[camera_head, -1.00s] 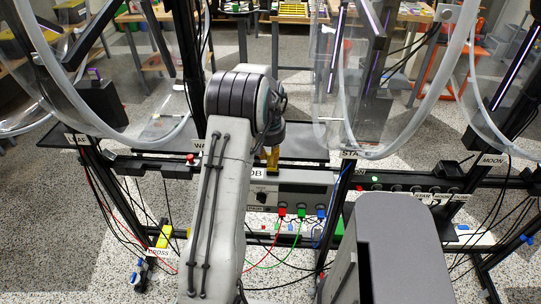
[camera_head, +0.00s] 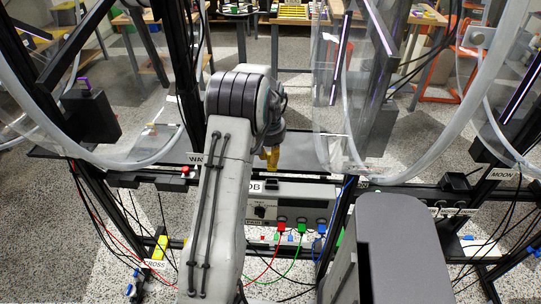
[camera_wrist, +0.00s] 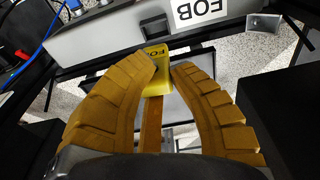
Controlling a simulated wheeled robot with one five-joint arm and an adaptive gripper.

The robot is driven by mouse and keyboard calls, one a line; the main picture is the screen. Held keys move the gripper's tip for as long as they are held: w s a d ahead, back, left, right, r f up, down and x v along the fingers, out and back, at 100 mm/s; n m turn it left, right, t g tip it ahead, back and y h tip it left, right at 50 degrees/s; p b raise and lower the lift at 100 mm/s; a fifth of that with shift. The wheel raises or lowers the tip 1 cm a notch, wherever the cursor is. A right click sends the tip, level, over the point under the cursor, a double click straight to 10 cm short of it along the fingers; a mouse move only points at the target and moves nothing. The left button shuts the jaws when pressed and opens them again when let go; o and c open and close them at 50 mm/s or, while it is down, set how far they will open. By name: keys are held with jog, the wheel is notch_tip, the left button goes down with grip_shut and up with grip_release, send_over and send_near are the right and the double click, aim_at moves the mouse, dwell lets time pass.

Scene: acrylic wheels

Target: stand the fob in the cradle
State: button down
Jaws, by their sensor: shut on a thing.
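The yellow fob (camera_wrist: 157,66), with dark lettering on it, is between the fingertips of my gripper (camera_wrist: 164,72) in the wrist view. The fingers are shut on it, and it hangs in the air near the grey box. In the head view my gripper (camera_head: 270,158) shows small and yellow beyond my arm, so the fob cannot be told from the fingers. A small black holder (camera_wrist: 155,27), which looks like the cradle, sits on the grey box beside the white FOB sign. The holder also shows in the head view (camera_head: 271,185), below my gripper; it looks empty.
The grey box (camera_head: 318,203) carries red, green and blue plugs with cables. Large clear wheels with pale rims (camera_head: 432,135) stand on both sides, with black posts between them. A dark flat panel (camera_head: 308,152) lies behind the box.

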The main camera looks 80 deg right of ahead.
aim_at(270, 170)
jog(key=shift+r+p, duration=0.1)
jog(key=shift+p, duration=0.4)
jog(key=shift+f+b, duration=2.05)
jog(key=shift+f, duration=0.55)
jog(key=shift+f+b, duration=1.1)
jog(key=shift+f, duration=0.4)
dwell(2.0)
jog(key=c, duration=1.1)
grip_release()
jog(key=shift+c, duration=0.2)
jog(key=r, duration=0.8)
jog(key=a+r, duration=0.1)
jog(key=r, duration=0.3)
